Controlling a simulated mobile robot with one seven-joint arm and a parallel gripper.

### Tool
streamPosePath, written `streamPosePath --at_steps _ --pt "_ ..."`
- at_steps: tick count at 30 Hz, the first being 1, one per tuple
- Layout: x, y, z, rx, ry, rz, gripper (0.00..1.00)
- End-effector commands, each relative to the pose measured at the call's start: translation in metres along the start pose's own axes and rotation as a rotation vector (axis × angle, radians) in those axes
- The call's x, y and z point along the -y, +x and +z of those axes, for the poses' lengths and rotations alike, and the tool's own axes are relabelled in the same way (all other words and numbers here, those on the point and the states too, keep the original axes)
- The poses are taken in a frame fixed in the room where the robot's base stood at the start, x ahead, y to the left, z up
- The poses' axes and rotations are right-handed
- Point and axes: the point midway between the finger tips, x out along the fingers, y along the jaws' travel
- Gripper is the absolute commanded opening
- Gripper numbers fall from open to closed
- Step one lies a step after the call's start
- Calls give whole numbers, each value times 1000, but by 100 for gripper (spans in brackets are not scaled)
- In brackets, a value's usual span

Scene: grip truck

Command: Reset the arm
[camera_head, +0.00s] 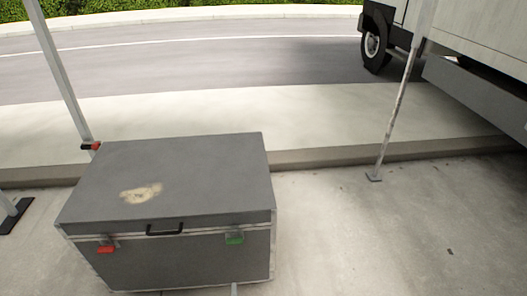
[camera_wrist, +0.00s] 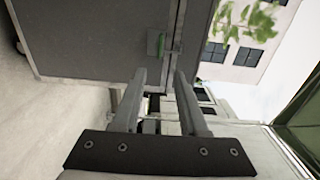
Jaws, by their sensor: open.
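My gripper (camera_wrist: 160,85) shows in the wrist view with its two fingers apart and nothing between them. Beyond its fingertips is the grey case, turned on its side in this view, with a green latch (camera_wrist: 157,44) near the tips. I cannot tell the exact gap between fingertips and case. My gripper is not visible in the head view. There the grey case (camera_head: 190,165) stands on the pavement with its lid down. It has a black handle (camera_head: 165,229), a red latch (camera_head: 106,246) and a green latch (camera_head: 235,238) on the front.
A truck (camera_head: 480,40) stands at the upper right, with a thin metal post (camera_head: 397,110) below it. Another pole (camera_head: 62,75) rises behind the case at left. A kerb (camera_head: 330,156) runs behind the case. The pavement right of the case is clear.

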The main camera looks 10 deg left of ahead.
Motion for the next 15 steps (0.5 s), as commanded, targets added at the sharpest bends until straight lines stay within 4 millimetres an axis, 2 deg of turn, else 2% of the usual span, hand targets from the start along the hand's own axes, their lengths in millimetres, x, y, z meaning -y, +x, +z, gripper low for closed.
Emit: streamPosePath --at_steps 5,8,15 --pt "13 5 -3 -63 62 -8 42" --pt "34 14 -10 -175 170 -22 42" --pt "100 32 -48 -537 517 -99 42"
